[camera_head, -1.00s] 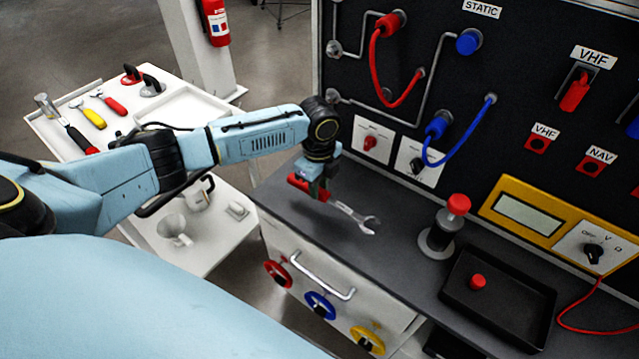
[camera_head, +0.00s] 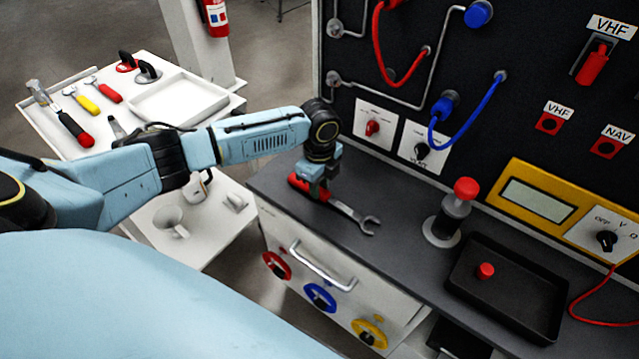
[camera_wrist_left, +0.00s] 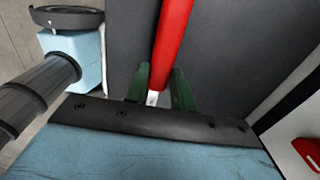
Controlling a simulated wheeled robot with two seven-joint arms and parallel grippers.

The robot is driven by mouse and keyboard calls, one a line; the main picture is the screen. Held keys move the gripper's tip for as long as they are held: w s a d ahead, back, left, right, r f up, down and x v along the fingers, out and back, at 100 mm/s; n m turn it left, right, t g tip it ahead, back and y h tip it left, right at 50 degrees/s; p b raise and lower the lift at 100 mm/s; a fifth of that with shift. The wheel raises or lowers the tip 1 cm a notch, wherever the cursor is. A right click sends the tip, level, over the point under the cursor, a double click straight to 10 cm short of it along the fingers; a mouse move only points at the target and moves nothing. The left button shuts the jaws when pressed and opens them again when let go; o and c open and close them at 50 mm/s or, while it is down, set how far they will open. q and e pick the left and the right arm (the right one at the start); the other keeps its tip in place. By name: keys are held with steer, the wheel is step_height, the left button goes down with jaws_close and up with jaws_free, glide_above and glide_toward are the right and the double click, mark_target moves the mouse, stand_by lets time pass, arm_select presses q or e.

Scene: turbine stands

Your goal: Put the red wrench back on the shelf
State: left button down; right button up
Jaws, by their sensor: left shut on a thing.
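The red wrench (camera_head: 345,210) has a red handle and a silver open-ended head. My left gripper (camera_head: 316,193) is shut on its handle over the left part of the dark bench top (camera_head: 275,184). The head points right and toward the front. I cannot tell whether the wrench touches the bench. In the left wrist view the red handle (camera_wrist_left: 174,40) runs between the green fingers (camera_wrist_left: 160,92). The white shelf unit (camera_head: 240,100) stands left of the bench, with another red-handled tool (camera_head: 108,93) on top. My right gripper is not in view.
The unit's top also holds a hammer (camera_head: 72,126), a yellow wrench (camera_head: 86,103) and a white tray (camera_head: 175,98). A mug (camera_head: 171,219) stands lower. On the bench are a red-topped cylinder (camera_head: 455,212) and a black tray (camera_head: 510,290). The cabled panel (camera_head: 450,60) rises behind.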

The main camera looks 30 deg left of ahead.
arm_select(q)
steer(key=shift+f, duration=0.1)
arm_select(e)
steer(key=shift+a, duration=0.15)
arm_select(q)
steer(key=c, duration=0.9)
jaws_free()
steer(key=shift+c, duration=0.2)
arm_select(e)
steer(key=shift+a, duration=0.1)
arm_select(q)
steer(key=shift+r+p, duration=0.7)
steer(key=shift+p, duration=0.15)
step_height(320, 180, up, 2)
steer(key=p, duration=0.2)
steer(key=shift+r+p, duration=0.15)
steer(key=shift+p, duration=0.2)
steer(key=shift+r+p, duration=0.9)
steer(key=shift+p, duration=0.1)
steer(key=shift+r+p, duration=0.75)
steer(key=shift+p, duration=0.1)
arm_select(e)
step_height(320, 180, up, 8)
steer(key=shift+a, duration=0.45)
